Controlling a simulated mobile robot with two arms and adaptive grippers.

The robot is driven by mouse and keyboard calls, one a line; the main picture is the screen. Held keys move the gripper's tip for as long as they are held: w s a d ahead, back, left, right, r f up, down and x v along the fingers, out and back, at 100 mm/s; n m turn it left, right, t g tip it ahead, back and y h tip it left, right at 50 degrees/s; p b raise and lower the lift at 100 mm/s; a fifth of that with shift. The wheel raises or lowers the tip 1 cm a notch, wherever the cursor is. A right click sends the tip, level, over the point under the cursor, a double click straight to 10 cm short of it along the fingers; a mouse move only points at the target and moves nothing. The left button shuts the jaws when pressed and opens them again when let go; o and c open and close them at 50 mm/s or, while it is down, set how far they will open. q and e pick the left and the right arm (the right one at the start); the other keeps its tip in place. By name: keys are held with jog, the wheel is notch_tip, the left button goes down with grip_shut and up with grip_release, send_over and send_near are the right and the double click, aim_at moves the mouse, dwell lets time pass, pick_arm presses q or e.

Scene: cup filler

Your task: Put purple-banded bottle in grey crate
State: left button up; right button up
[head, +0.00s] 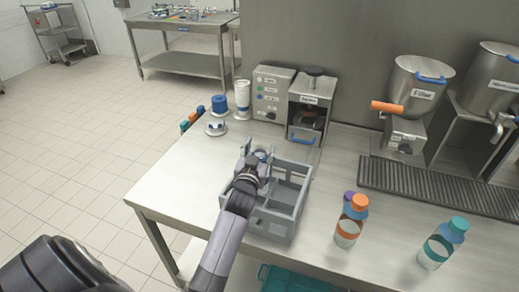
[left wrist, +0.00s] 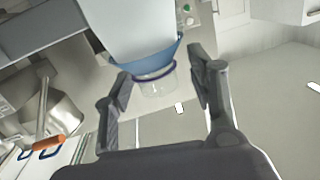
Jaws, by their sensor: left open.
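The grey crate (head: 268,226) stands on the steel table, with open compartments. A bottle with a purple cap (head: 348,196) stands to its right, mostly hidden behind an orange-capped, orange-banded bottle (head: 349,228); its band cannot be made out. My left gripper (head: 258,154) is at the crate's far left part, away from these bottles. In the left wrist view, its fingers (left wrist: 160,85) are open. A clear round piece with a dark blue rim (left wrist: 155,80) shows between them; I cannot tell whether they touch it. My right gripper is not in view.
A teal-capped bottle (head: 442,245) stands at the right. A sealer (head: 308,110) and control box (head: 272,92) stand behind the crate. A filler (head: 415,95) and dark drain grate (head: 430,187) are at back right. The table's front left is bare.

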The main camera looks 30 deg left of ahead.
pick_arm(q)
notch_tip(320, 180, up, 10)
jog(key=shift+r, duration=0.1)
dwell(0.4)
